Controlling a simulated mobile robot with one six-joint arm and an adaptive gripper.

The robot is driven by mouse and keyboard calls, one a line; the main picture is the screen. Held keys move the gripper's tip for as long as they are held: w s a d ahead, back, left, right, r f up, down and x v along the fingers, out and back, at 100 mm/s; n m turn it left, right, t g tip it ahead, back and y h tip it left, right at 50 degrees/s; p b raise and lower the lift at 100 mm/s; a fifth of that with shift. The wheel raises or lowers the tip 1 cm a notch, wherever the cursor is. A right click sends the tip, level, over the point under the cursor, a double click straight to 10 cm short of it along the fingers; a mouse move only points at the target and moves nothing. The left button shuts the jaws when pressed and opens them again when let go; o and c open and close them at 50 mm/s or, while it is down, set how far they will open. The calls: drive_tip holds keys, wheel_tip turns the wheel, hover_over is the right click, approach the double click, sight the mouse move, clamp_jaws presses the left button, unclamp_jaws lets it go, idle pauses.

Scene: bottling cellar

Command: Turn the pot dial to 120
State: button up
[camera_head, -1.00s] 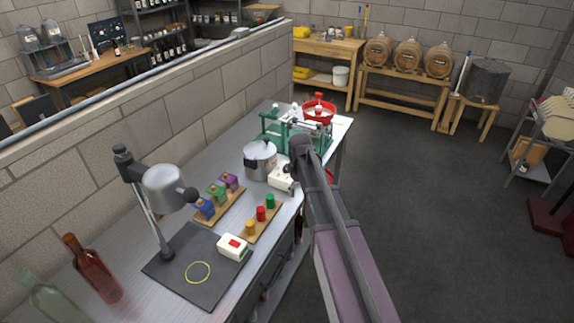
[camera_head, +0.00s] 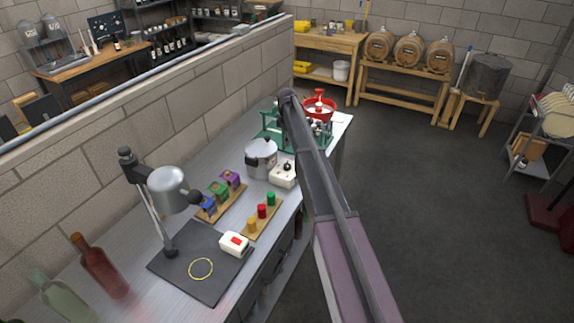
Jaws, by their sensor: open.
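The pot dial (camera_head: 287,166) is a small dark knob on top of a white box (camera_head: 280,179). The box stands on the metal bench, just right of a silver lidded pot (camera_head: 260,158). The dial's markings and pointer are too small to read. My arm rises from the bottom of the picture, passes close to the right of the white box, and its far visible end is over the green frame behind. My gripper does not show; no fingers can be made out.
A green frame (camera_head: 272,123) and a red basin (camera_head: 318,108) stand behind the pot.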

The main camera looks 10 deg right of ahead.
sight(287, 165)
drive_tip(key=shift+f, duration=0.2)
wheel_tip(287, 165, down, 13)
drive_tip(key=b, duration=1.3)
drive_tip(key=shift+f+b, duration=0.2)
drive_tip(key=shift+b, duration=0.2)
drive_tip(key=c, duration=1.2)
